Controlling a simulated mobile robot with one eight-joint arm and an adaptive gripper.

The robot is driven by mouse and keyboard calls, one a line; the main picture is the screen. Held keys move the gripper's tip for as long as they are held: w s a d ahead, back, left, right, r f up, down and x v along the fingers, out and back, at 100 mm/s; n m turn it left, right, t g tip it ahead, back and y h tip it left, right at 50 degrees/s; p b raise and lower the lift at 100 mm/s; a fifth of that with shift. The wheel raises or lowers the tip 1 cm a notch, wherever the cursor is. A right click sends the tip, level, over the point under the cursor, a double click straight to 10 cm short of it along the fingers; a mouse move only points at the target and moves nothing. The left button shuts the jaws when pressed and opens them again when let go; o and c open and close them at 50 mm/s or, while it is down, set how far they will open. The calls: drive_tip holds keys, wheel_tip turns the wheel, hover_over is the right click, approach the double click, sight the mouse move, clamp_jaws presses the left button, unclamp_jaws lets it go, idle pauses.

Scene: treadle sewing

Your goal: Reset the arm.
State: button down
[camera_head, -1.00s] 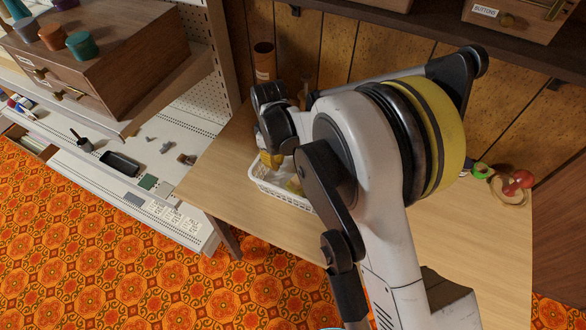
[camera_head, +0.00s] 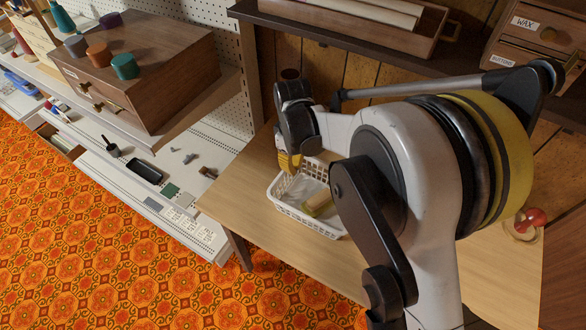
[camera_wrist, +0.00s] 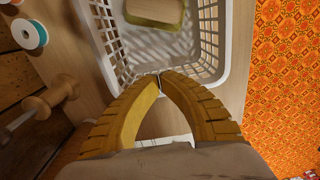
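My arm reaches from the lower right across the wooden table, bent at its large yellow-ringed joint. My gripper (camera_head: 289,163) shows as a small yellow part at the back left of the white basket (camera_head: 311,225). In the wrist view, my gripper (camera_wrist: 160,77) has two yellow ribbed fingers meeting at their tips, with nothing visible held between them. The tips show over the near rim of the basket (camera_wrist: 237,60); whether they touch it I cannot tell. A tan and green block (camera_wrist: 155,10) lies inside the basket.
A wooden spool (camera_wrist: 48,100) and a teal-and-white reel (camera_wrist: 29,35) are left of the basket in the wrist view. A shelf with a wooden drawer box (camera_head: 165,75) is at left. A red object (camera_head: 531,218) lies on the table at right. Table (camera_head: 235,195) left of the basket is bare.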

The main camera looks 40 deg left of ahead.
drive_tip(key=w+d+r+m+t+y, duration=0.1)
drive_tip(key=w+d+r+m, duration=0.4)
drive_tip(key=d+r, duration=0.7)
drive_tip(key=w+d+r+m+t+y, duration=0.15)
drive_tip(key=w+d+r+m, duration=0.4)
drive_tip(key=d, duration=0.95)
drive_tip(key=s+d+r+m+t, duration=0.1)
drive_tip(key=s+d+m, duration=0.2)
drive_tip(key=d, duration=0.6)
drive_tip(key=s+d+r+m+t+h, duration=0.1)
drive_tip(key=s+d+r+m+t, duration=0.1)
drive_tip(key=d, duration=0.8)
drive_tip(key=s+d+r+m+t+h, duration=0.1)
drive_tip(key=s+d+r+m, duration=0.1)
drive_tip(key=s+d+m, duration=0.3)
drive_tip(key=s+d, duration=0.1)
drive_tip(key=d, duration=0.3)
drive_tip(key=shift+s+d+r, duration=0.15)
drive_tip(key=shift+s+d, duration=0.15)
drive_tip(key=shift+s, duration=0.05)
drive_tip(key=shift+t+h, duration=0.25)
